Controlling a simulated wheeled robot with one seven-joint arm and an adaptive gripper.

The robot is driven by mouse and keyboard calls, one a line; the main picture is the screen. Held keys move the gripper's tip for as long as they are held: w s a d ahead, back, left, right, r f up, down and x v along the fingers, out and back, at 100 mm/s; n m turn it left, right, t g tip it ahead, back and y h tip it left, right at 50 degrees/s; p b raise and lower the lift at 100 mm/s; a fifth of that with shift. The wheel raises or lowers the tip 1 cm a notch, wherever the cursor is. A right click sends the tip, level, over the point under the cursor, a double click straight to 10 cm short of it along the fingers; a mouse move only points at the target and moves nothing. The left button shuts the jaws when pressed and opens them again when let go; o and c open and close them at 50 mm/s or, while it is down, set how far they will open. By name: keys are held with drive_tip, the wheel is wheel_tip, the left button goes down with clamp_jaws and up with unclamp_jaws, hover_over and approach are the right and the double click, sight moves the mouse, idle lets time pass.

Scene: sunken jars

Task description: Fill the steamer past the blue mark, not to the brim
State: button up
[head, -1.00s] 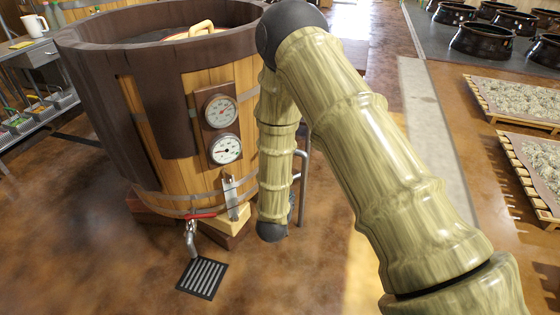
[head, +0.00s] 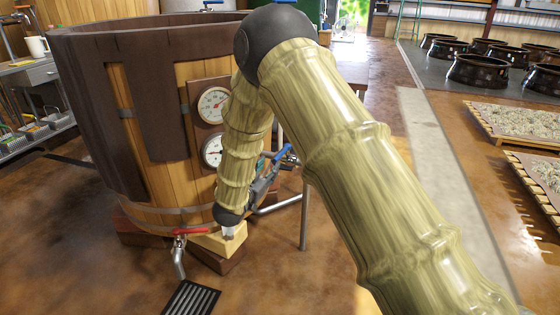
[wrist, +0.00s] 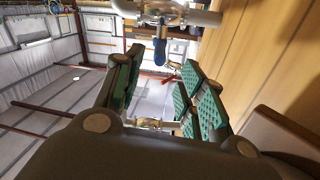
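The steamer (head: 168,160) is a large wooden vat at the left in the head view, with a dark rim. Its inside and water level are hidden from this angle. My gripper (head: 265,180) is at its right side, by a pipe with a blue-handled valve (head: 284,153). In the wrist view my gripper (wrist: 160,66) is open, its green-padded fingers apart. The blue handle (wrist: 160,51) shows between or just beyond the fingertips; I cannot tell if they touch it. My arm hides the sight glass and any blue mark, except perhaps a pale lower end (head: 229,231).
Two round gauges, upper (head: 212,104) and lower (head: 212,151), sit on the vat's front, partly covered by my arm. A red-handled drain tap (head: 181,240) is low on the vat above a floor grate (head: 190,299). Black pots (head: 478,70) stand at right.

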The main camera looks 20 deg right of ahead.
sight(280, 152)
drive_tip(key=b+x, duration=0.3)
drive_tip(key=x, duration=0.5)
drive_tip(key=shift+w+d+f+b, duration=0.15)
drive_tip(key=shift+d+b, duration=0.1)
drive_tip(key=shift+b, duration=0.1)
drive_tip(key=shift+x, duration=0.9)
drive_tip(key=shift+c, duration=0.5)
clamp_jaws()
